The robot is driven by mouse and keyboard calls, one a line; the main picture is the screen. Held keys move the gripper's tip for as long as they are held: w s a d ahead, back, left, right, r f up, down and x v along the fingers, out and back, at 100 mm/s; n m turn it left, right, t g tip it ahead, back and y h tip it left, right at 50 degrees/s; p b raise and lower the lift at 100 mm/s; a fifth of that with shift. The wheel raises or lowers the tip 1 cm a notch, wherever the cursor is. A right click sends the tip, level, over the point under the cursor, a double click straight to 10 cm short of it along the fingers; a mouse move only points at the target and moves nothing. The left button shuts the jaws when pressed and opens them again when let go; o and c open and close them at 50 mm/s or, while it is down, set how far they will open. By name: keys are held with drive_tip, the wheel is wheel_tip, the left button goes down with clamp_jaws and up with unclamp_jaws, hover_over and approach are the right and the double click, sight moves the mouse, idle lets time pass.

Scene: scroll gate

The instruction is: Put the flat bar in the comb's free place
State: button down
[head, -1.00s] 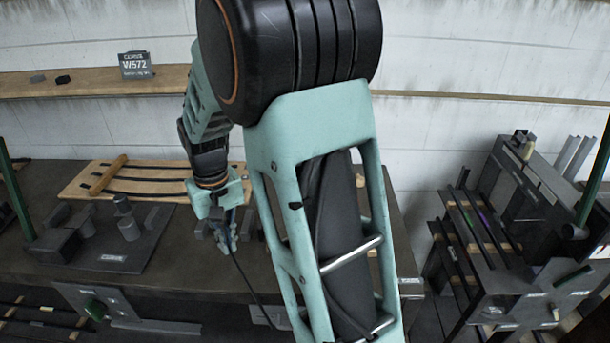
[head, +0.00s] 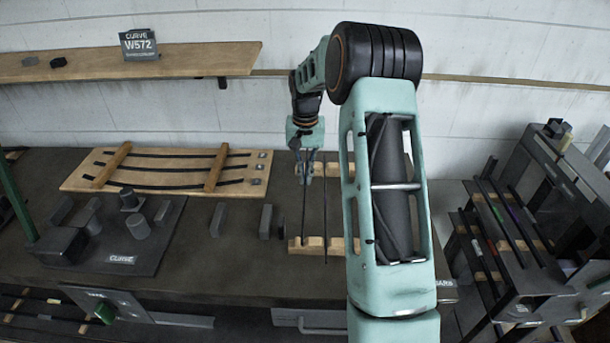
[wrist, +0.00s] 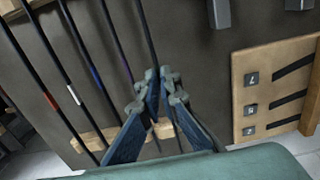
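My gripper (head: 304,172) points down over the bench, above the wooden rack of dark bars. In the wrist view its fingertips (wrist: 161,88) are close together, and a thin dark bar (wrist: 146,30) runs in line with them. I cannot tell whether they hold it or only stand above it. The bar also shows in the head view (head: 304,212), below the gripper. A second dark bar (head: 325,222) lies to its right. The wooden rack (head: 309,241) may be the comb; its notches are too small to read, and my arm hides its right part.
A wooden board (head: 258,186) with curved dark strips and labels lies left. Grey blocks (head: 266,222) stand between it and the rack. A dark plate (head: 160,254) with cylinders is at front left. A stand with bars (head: 490,262) is at right. A shelf (head: 190,60) hangs behind.

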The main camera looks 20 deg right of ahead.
drive_tip(key=shift+f+b, duration=2.05)
drive_tip(key=shift+f, duration=1.3)
drive_tip(key=shift+s+a, duration=0.1)
drive_tip(key=shift+f, duration=0.3)
drive_tip(key=c, duration=2.1)
unclamp_jaws()
wheel_tip(320, 180, up, 12)
